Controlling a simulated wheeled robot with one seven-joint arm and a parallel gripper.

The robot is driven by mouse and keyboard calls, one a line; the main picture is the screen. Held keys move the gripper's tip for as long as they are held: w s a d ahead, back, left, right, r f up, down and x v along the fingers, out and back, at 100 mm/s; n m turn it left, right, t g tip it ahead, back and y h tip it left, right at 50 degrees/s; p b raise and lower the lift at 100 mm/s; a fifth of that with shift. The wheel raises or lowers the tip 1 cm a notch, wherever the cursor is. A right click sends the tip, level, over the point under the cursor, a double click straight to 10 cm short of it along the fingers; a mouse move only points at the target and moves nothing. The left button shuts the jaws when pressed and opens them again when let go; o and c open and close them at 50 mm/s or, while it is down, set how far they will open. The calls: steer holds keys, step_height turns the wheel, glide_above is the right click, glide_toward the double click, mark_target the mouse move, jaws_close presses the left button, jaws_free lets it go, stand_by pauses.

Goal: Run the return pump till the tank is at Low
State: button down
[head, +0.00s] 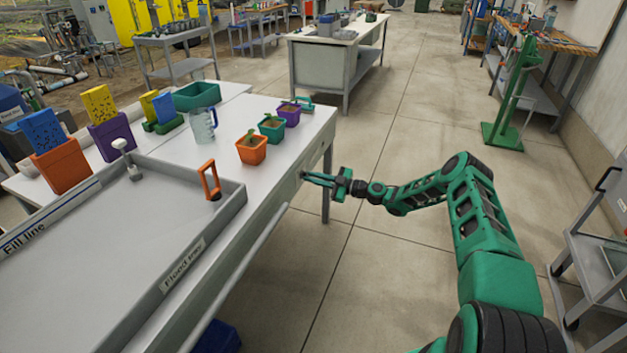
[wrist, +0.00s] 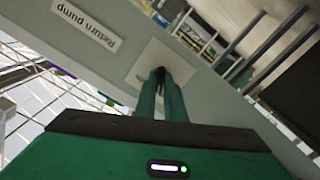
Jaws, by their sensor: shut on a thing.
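My gripper (head: 306,177) reaches the front side of the white bench (head: 318,124). In the wrist view my gripper (wrist: 160,76) is shut on a small dark control, mostly hidden between the fingertips, on a pale square plate (wrist: 188,62). A label reading "Return pump" (wrist: 85,28) is on the same panel beside the plate. The grey flood tray (head: 110,235) lies on the bench at left, with "Fill line" and "Flood tray" labels. I cannot make out a tank level mark or which way the control is set.
Orange (head: 251,151), green (head: 271,130) and purple (head: 289,115) plant pots stand near the bench edge. A clear jug (head: 202,125) is behind them. An orange handle (head: 210,180) rises at the tray's corner. The floor right of the bench is open; a grey cart (head: 595,240) stands far right.

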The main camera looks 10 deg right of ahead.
steer(key=shift+m, duration=7.2)
steer(key=c, duration=1.8)
jaws_free()
steer(key=shift+w+f, duration=0.1)
steer(key=shift+c, duration=0.2)
steer(key=v, duration=1)
steer(key=shift+s+d, duration=0.25)
steer(key=shift+d, duration=0.05)
